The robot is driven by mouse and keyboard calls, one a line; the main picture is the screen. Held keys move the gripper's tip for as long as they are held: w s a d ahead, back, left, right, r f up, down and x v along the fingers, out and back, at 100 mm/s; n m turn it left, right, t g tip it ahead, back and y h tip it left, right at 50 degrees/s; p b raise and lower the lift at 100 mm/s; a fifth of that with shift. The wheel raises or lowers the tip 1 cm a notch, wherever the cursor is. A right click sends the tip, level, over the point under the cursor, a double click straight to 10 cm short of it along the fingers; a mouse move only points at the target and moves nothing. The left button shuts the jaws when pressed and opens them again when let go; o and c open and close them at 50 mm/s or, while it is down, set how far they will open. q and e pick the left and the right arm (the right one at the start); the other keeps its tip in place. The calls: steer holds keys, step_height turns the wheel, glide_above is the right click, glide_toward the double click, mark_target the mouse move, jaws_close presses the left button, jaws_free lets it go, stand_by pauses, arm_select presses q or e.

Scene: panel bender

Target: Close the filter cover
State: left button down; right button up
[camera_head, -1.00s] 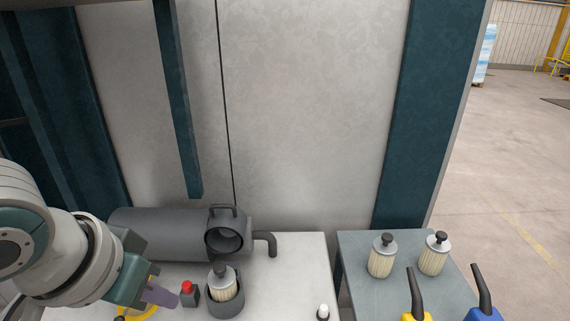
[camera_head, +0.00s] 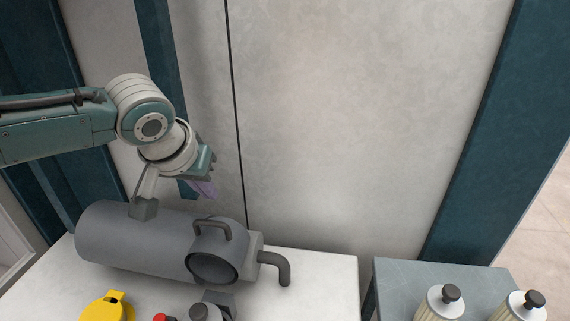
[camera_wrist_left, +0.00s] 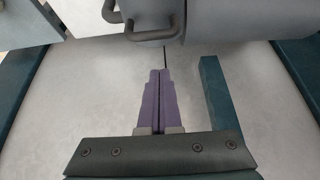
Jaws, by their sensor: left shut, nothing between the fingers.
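The grey cylindrical filter housing (camera_head: 130,243) lies on its side on the white bench. Its front end carries a cover section (camera_head: 213,238) with a bar handle (camera_head: 214,225) on top and a dark round opening (camera_head: 212,268) facing me. I cannot tell how far the cover is swung. My left gripper (camera_head: 206,189), with purple fingers, is above and behind the housing, near the wall and apart from the handle. In the left wrist view its fingers (camera_wrist_left: 159,72) are together and empty, with a bar handle (camera_wrist_left: 150,34) beyond the tips. My right gripper is not in view.
A bent pipe (camera_head: 279,265) leaves the housing's right side. A yellow item (camera_head: 108,307), a red button (camera_head: 160,317) and a dark knob (camera_head: 203,312) are at the front. Pale filters (camera_head: 440,303) stand on the grey side table (camera_head: 400,275). A tall wall panel (camera_head: 330,120) rises behind.

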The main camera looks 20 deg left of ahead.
mark_target(220, 217)
arm_select(q)
steer(key=b+x, duration=0.2)
steer(key=x, duration=0.3)
steer(key=shift+w+f, duration=0.2)
steer(key=shift+f, duration=0.1)
steer(key=s+p, duration=0.1)
steer(key=s+r+p, duration=0.1)
steer(key=p, duration=0.1)
steer(key=shift+s+d+r+p, duration=0.15)
steer(key=shift+s+d+p, duration=0.15)
steer(key=shift+s+p, duration=0.1)
steer(key=shift+s+d+p, duration=0.15)
steer(key=shift+s+p, duration=0.25)
steer(key=shift+s, duration=0.1)
steer(key=shift+s+f, duration=0.1)
steer(key=shift+f, duration=0.1)
